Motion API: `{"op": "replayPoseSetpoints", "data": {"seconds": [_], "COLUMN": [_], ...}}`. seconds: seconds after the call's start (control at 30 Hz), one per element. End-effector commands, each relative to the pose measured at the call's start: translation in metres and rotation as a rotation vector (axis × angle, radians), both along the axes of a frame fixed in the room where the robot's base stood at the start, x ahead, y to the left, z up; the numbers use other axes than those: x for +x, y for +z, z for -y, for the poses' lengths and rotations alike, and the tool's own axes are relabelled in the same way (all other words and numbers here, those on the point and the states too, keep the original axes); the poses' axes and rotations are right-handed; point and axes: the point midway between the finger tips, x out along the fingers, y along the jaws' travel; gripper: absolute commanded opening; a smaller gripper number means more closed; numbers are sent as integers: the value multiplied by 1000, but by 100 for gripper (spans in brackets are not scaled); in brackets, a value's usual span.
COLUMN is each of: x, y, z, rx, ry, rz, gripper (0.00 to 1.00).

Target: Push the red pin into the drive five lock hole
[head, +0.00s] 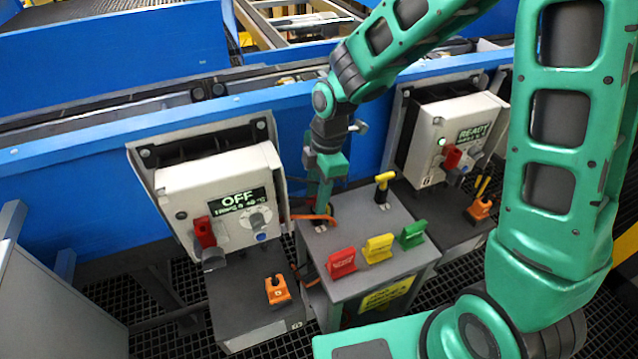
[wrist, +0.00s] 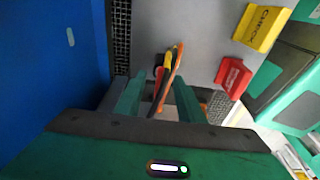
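My gripper (wrist: 159,88) points down over the back left of the grey stand. Its green fingers are apart, with a slim red and orange piece (wrist: 169,75), seemingly the red pin and its cord, between them; a gap shows beside it. In the head view my gripper (head: 321,200) hides most of the pin. The orange lock block (head: 277,290) sits on the left pedestal in front of the control box reading OFF (head: 220,190); a dark hole seems to show in it. I cannot read which drive number it has.
Red (head: 341,263), yellow (head: 378,248) and green (head: 412,234) tags stand along the front of the grey stand (head: 345,285). A yellow pin (head: 383,186) stands behind them. The right box (head: 452,140) reads READY, with another orange block (head: 480,208) below it. A blue conveyor wall (head: 90,200) runs behind.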

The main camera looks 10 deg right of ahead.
Motion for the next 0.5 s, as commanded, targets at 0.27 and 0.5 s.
{"op": "replayPoseSetpoints", "data": {"seconds": [0.27,0.5], "x": [0,0], "y": [-5,-5], "z": [0,0], "rx": [-1,0], "ry": [0,-1], "rz": [1,1], "gripper": [35,4]}}
